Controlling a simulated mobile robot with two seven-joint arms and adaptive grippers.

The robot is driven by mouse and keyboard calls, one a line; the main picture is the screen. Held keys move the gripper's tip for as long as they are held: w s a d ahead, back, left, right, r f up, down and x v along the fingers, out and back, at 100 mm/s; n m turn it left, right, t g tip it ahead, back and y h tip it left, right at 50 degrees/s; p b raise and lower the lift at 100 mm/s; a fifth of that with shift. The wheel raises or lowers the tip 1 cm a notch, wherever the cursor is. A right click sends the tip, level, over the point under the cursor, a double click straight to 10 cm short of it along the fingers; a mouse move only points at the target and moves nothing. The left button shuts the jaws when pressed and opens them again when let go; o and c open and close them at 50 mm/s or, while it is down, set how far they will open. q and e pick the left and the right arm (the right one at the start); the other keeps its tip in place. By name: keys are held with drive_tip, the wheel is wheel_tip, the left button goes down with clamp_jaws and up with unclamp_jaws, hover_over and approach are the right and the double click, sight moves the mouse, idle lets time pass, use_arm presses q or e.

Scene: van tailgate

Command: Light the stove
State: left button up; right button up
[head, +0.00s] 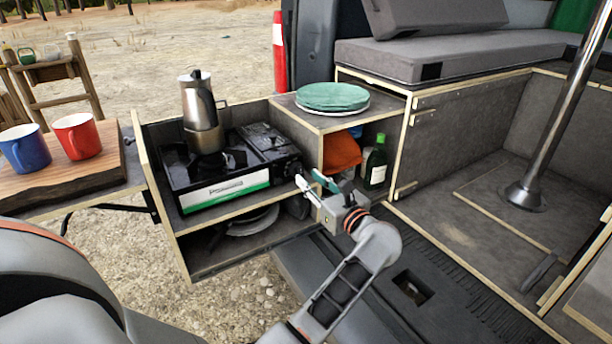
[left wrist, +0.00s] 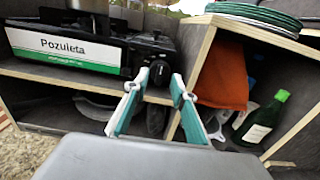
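The camping stove (head: 222,172) is a black and green-white box on the shelf of a pull-out unit, with a metal moka pot (head: 201,115) upright on its burner. The black stove knob (head: 291,168) is on its right front. In the left wrist view the stove front reads "Pozuleta" (left wrist: 68,50) and the knob (left wrist: 160,71) shows between and just beyond the fingertips. My left gripper (head: 309,179) is open and empty in front of the knob; both fingers stand apart in the left wrist view (left wrist: 158,87). I see no flame. My right gripper is not in view.
Right of the stove, a cubby holds an orange bag (head: 341,151) and a green bottle (head: 376,163), with green plates (head: 332,97) on top. A blue mug (head: 25,148) and a red mug (head: 78,136) stand on a wooden board at left. A metal post (head: 562,105) rises at right.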

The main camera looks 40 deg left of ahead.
sight(301, 172)
use_arm(q)
drive_tip(key=shift+x, duration=1.7)
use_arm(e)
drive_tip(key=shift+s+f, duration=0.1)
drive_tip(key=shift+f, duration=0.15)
use_arm(q)
clamp_jaws()
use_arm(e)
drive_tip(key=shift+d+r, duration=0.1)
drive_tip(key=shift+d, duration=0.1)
use_arm(q)
drive_tip(key=shift+f, duration=0.1)
